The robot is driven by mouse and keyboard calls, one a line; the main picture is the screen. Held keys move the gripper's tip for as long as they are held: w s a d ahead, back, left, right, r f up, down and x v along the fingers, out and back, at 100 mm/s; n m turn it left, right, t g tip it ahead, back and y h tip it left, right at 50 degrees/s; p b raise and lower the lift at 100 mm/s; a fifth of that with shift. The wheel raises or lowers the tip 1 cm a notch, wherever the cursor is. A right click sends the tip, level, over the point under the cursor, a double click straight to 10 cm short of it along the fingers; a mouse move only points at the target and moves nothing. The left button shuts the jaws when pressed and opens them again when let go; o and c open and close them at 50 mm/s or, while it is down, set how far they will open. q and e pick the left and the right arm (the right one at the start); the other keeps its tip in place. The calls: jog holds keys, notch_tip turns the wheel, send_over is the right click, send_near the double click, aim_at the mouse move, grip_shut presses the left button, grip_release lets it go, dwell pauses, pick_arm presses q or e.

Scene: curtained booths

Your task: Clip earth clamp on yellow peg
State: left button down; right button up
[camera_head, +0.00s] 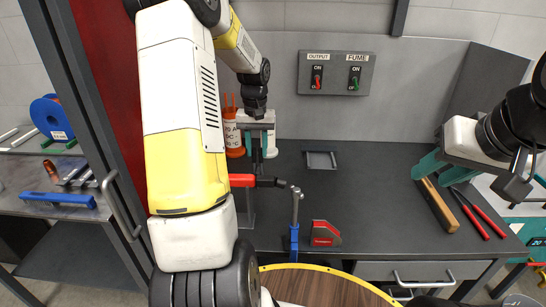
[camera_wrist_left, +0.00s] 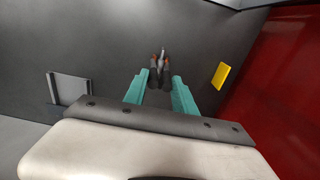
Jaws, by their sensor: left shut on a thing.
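My left gripper (camera_head: 257,148) points down over the dark bench, left of the switch panel. Its teal fingers, also in the left wrist view (camera_wrist_left: 160,88), are shut on a dark clamp with reddish tips (camera_wrist_left: 159,72), which I take to be the earth clamp. In the head view the clamp is small and partly hidden by the gripper. A flat yellow piece (camera_wrist_left: 221,75) stands right of the clamp in the wrist view, apart from it; it may be the yellow peg. I cannot make it out in the head view. My right gripper (camera_head: 439,169) is open and empty near a wooden handle.
The bench (camera_head: 370,200) holds a red-and-black clamp tool (camera_head: 243,180), a red magnet square (camera_head: 325,233), a wooden handle (camera_head: 438,205) and red-handled pliers (camera_head: 472,216). Orange-and-white canisters (camera_head: 233,135) stand behind my left gripper. A switch panel (camera_head: 336,73) is on the wall.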

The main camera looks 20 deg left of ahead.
pick_arm(q)
jog(key=shift+r, duration=0.1)
jog(key=shift+r, duration=2.9)
